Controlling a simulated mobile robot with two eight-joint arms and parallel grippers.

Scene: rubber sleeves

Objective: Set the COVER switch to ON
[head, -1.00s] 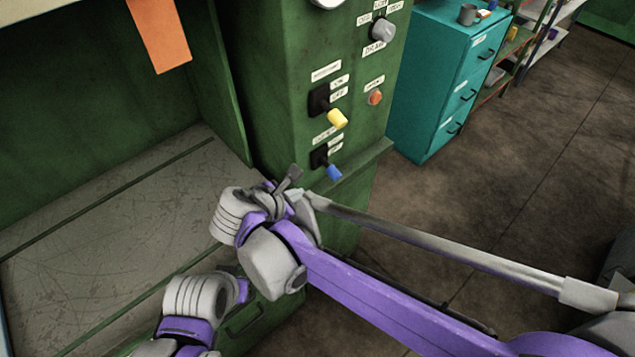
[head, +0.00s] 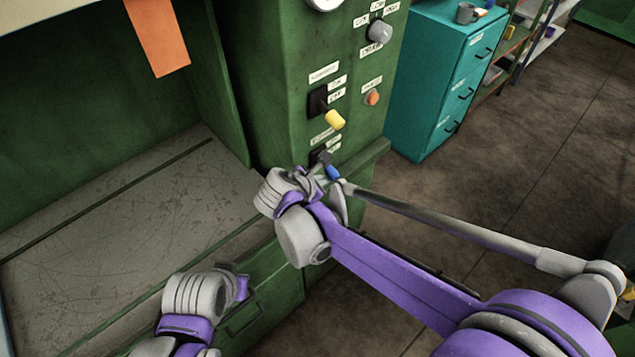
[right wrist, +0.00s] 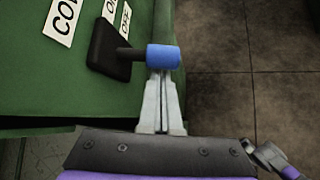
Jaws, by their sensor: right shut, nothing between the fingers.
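The COVER switch (right wrist: 108,50) is a black plate with a stubby lever ending in a blue handle (right wrist: 163,57), on the green machine's control panel. In the head view the blue handle (head: 332,173) sticks out low on the panel, largely behind my right gripper (head: 325,163). In the right wrist view the right gripper (right wrist: 161,78) is shut and empty, its fingertips at the near side of the blue handle; whether they touch it I cannot tell. The ON and OFF labels (right wrist: 125,18) are partly cut off. My left wrist is low in the head view; its fingers are hidden.
A yellow-handled switch (head: 334,119) sits just above, with an orange button (head: 372,97) to its right and a grey knob (head: 380,32) higher up. A teal cabinet (head: 425,85) stands to the right. Floor between is clear.

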